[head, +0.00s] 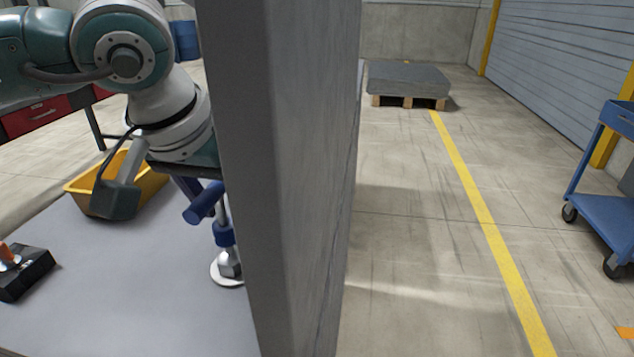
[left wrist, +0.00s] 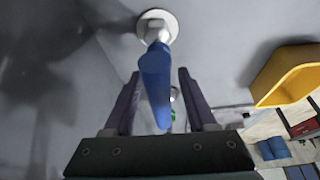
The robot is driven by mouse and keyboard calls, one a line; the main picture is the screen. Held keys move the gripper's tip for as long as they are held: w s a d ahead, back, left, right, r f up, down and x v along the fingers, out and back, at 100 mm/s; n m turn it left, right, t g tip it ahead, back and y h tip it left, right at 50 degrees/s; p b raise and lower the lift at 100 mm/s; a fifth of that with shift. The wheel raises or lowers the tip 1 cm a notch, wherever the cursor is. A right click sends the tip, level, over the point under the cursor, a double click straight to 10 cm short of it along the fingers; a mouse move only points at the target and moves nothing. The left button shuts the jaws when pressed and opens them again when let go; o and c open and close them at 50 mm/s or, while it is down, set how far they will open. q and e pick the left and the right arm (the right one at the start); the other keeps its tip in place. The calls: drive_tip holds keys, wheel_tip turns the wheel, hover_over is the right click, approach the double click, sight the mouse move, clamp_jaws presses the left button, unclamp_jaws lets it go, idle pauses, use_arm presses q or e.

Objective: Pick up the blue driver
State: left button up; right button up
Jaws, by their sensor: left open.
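The blue driver shows in the head view as a tilted blue bar (head: 203,204), close to a metal shaft with a blue collar (head: 224,235). Below it a silver piece (head: 229,264) sits on a white disc on the grey table. In the left wrist view the driver's blue length (left wrist: 155,82) lies between the two fingers of my left gripper (left wrist: 159,74), the white disc beyond it. The left gripper (head: 201,187) is open, with space visible on each side of the blue; it is not closed on it. The grey column partly hides the gripper in the head view. My right gripper is not in view.
A tall grey column (head: 295,180) stands right beside the driver. A yellow bin (head: 153,186) is behind it on the table (head: 140,300). A black box (head: 28,275) with an orange part is at the left. A blue cart (head: 605,205) stands far right; the middle floor is clear.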

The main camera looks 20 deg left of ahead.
use_arm(q)
drive_tip(key=shift+w+f, duration=0.15)
drive_tip(key=shift+f, duration=0.3)
clamp_jaws()
drive_tip(key=shift+r, duration=0.1)
idle(1.1)
